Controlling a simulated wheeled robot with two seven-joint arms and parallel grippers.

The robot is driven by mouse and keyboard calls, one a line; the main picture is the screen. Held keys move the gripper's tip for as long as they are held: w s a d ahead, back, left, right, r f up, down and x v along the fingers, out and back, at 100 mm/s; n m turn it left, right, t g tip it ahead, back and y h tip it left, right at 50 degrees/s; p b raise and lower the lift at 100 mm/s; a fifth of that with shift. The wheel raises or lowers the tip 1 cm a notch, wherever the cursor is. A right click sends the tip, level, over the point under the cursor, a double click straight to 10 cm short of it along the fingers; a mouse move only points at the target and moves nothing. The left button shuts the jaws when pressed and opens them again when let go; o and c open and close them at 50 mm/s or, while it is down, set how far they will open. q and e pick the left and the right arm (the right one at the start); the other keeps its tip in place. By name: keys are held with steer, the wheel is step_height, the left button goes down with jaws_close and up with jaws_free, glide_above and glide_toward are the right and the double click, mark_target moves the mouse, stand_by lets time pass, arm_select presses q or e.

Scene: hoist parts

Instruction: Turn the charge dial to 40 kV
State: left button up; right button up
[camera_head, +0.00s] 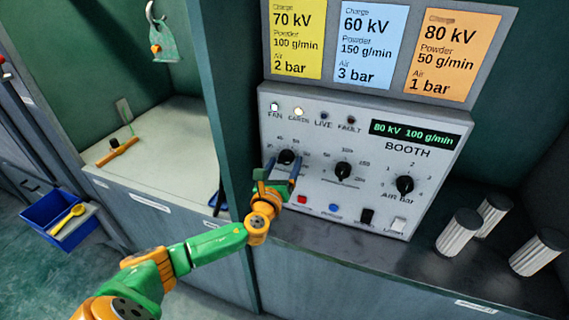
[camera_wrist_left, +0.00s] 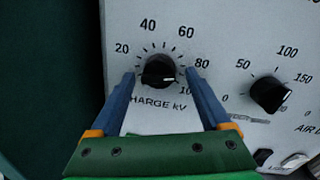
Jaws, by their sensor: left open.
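The charge dial (camera_wrist_left: 158,71) is a black round knob on the white control panel, with a scale marked 20, 40, 60, 80 and 100 kV. Its pale pointer mark shows low on the right side of the knob, toward the upper end of the scale. The dial (camera_head: 286,156) is partly hidden behind my gripper in the head view. The panel display (camera_head: 415,135) reads 80 kV 100 g/min. My left gripper (camera_head: 283,166) is open, with its blue fingers on either side of the dial; in the wrist view (camera_wrist_left: 160,77) gaps show between fingers and knob.
A second knob (camera_head: 343,171) and the air knob (camera_head: 404,184) sit right of the dial. A red button (camera_head: 303,200) lies below. Yellow, blue and orange setting cards hang above. Several white cylinders (camera_head: 459,232) stand at right. A blue bin (camera_head: 58,214) is at far left.

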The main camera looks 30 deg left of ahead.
arm_select(q)
steer(key=shift+w+a, duration=0.1)
steer(key=shift+w, duration=0.1)
steer(key=shift+s, duration=0.1)
jaws_close()
steer(key=shift+n, duration=0.3)
steer(key=n, duration=0.3)
steer(key=shift+n, duration=0.3)
steer(key=n, duration=0.5)
steer(key=shift+r+g+h, duration=0.2)
steer(key=shift+g+h, duration=0.1)
steer(key=n, duration=0.4)
steer(key=shift+r+h, duration=0.1)
steer(key=shift+h, duration=0.2)
steer(key=shift+r+n+h, duration=0.15)
steer(key=shift+n+h, duration=0.15)
steer(key=shift+n, duration=2)
